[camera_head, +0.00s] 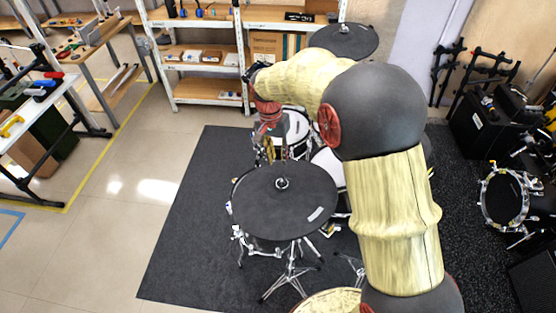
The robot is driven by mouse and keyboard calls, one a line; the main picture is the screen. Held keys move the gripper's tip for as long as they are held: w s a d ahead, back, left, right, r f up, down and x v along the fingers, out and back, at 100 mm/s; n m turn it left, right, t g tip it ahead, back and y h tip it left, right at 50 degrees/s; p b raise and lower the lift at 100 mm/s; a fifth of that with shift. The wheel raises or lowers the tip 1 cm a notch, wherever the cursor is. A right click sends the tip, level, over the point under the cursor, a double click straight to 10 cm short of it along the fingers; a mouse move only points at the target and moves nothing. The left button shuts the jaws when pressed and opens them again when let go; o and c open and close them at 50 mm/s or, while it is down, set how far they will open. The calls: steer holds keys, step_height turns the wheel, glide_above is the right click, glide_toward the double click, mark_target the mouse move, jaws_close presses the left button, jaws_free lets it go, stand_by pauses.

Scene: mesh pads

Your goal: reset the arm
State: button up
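My arm reaches from the bottom right up and over to the left, bent at a dark joint. My gripper (270,158) hangs from its end, pointing down, near the middle of the drum kit. It is small and set against the kit, so I cannot tell whether its fingers are open or shut. I see nothing clearly held in it. A dark round cymbal pad (275,205) on a stand lies just below and in front of it in the picture. I cannot tell the gap between them. My arm hides part of the kit.
White mesh drum pads (292,127) stand close behind the gripper. Another dark pad (343,39) is at the back. Shelves (205,57) line the back wall, a workbench (38,105) is at left, and black drum gear (485,120) at right. The pale floor (150,130) at left is clear.

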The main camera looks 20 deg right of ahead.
stand_by(0.5)
steer(key=s+r+n+t+b, duration=0.3)
steer(key=s+r+b, duration=0.1)
steer(key=s, duration=1)
steer(key=s+d+r+n+t+y+b, duration=0.1)
steer(key=s+r+n+t+b, duration=0.2)
steer(key=s, duration=1.1)
steer(key=shift+s+d+r+n+b, duration=0.3)
steer(key=shift+r+n+b, duration=0.35)
steer(key=shift+r+n, duration=0.15)
steer(key=shift+w+a, duration=0.1)
